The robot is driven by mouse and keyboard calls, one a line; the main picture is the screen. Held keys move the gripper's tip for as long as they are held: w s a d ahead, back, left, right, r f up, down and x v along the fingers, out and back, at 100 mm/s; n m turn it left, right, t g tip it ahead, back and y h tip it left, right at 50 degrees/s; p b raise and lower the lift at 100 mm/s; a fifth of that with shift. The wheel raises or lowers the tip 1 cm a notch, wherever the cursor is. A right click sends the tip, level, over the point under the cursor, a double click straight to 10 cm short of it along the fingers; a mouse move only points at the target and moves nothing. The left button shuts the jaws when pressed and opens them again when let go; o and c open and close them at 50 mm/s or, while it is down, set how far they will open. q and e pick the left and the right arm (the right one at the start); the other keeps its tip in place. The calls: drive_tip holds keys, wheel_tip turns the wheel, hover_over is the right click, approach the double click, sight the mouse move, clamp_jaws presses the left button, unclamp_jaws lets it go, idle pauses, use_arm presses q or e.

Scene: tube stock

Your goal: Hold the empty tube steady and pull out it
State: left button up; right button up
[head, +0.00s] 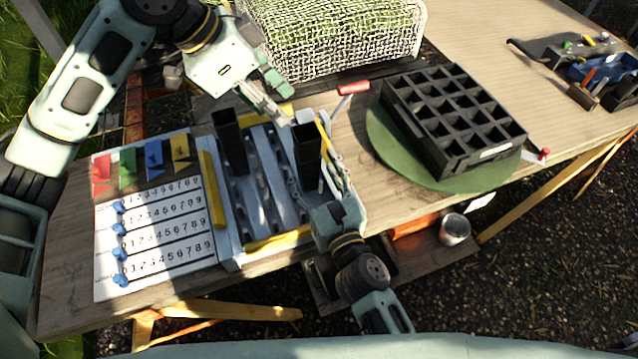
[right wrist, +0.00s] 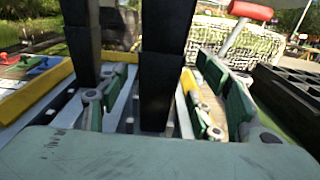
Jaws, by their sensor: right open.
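Two tall black square tubes stand upright in the grey rack: a left tube (head: 230,142) and a right tube (head: 307,157). The right tube also shows in the right wrist view (right wrist: 163,65), with the left tube (right wrist: 83,45) beside it. Whether either is empty inside cannot be told. My right gripper (head: 318,180) is open, its fingers on either side of the right tube's lower part. My left gripper (head: 288,108) is above and behind the rack, near the right tube's top. Its fingers look apart, with nothing between them.
The grey rack (head: 228,252) has yellow edge bars. A number board (head: 110,278) with coloured cards lies to its left. A black divided tray (head: 440,152) sits on a green disc (head: 385,150) to the right. A red handle (head: 353,87) is close behind.

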sight(312, 169)
drive_tip(key=shift+x, duration=1.75)
